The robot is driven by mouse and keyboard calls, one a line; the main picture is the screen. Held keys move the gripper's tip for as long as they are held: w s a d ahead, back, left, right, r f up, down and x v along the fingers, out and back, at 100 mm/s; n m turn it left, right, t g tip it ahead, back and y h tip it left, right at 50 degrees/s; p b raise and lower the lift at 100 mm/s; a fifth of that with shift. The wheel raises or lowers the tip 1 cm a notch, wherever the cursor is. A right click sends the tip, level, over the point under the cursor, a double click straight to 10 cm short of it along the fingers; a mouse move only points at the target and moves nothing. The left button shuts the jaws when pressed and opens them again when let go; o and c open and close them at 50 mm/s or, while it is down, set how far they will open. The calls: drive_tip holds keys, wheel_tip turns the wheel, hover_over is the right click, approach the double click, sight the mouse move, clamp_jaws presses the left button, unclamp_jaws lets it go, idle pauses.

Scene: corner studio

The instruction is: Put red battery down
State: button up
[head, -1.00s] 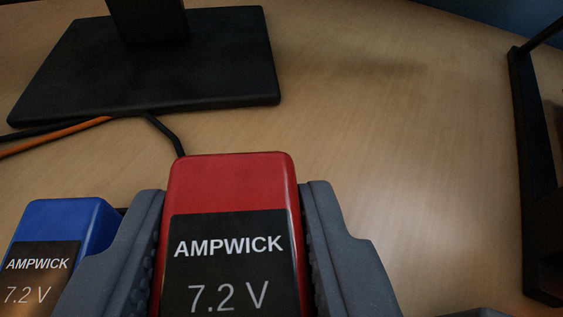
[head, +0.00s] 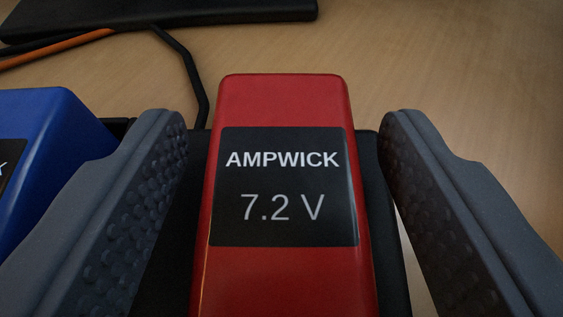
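The red battery (head: 285,282) is in the middle of the head view, with a black label reading AMPWICK 7.2 V. It stands over a black base or holder (head: 180,235) that shows on both sides of it. My gripper (head: 284,135) is open around the battery, one grey finger on each side. A gap shows between each finger and the battery. The battery's underside is hidden.
A blue battery (head: 50,160) is at the left, close to my left finger and partly hidden by it. A black flat stand base (head: 160,10) lies behind on the wooden table (head: 450,60). Black and orange cables run at the upper left. The table at the upper right is clear.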

drive_tip(key=shift+s+r, duration=0.35)
drive_tip(key=shift+s, duration=0.1)
drive_tip(key=v, duration=1.1)
drive_tip(key=shift+p, duration=0.45)
drive_tip(key=shift+f, duration=0.1)
